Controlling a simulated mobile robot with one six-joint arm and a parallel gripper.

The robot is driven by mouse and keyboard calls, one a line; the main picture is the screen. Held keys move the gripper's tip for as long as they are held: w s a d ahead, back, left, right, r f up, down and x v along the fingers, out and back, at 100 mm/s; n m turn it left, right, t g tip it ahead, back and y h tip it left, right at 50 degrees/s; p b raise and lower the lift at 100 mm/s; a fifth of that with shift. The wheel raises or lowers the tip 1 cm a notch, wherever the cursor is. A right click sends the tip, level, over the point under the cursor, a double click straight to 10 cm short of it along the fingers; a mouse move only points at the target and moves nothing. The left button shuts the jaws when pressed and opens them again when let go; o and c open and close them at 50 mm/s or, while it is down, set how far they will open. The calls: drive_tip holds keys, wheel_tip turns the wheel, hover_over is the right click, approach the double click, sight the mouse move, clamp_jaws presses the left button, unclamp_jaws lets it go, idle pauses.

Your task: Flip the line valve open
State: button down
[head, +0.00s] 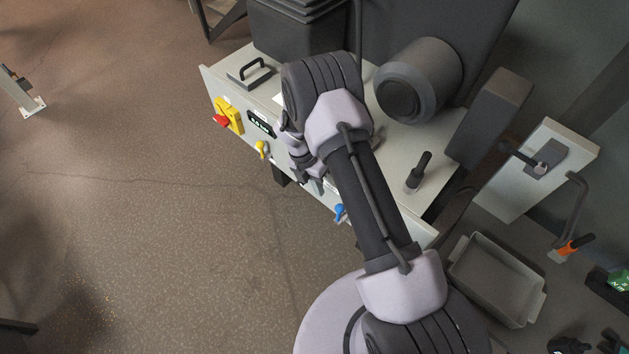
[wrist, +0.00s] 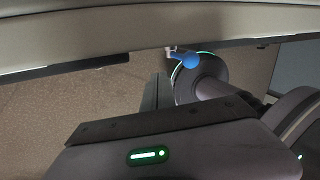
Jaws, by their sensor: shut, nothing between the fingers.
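A small valve with a blue handle (head: 340,211) sits low on the front face of the pale cabinet; I take it as the line valve, though no label is readable. The blue handle (wrist: 188,61) also shows in the wrist view, by a pale stem under the cabinet edge. My gripper (head: 316,184) is at the cabinet front, left of and above the blue handle in the head view, partly hidden by my arm. Its dark fingers (wrist: 157,92) are shut and empty. In the wrist view they lie left of and below the handle, with a gap visible.
The cabinet front carries a red knob on a yellow plate (head: 229,117), a small display (head: 261,124) and a yellow handle (head: 262,149). An orange-handled pipe fitting (head: 572,247) and a grey tray (head: 497,279) are at right.

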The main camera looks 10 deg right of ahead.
drive_tip(key=s+d+f, duration=0.1)
drive_tip(key=s+d+f+b, duration=0.1)
drive_tip(key=s+d, duration=0.1)
drive_tip(key=shift+d, duration=0.15)
idle(0.4)
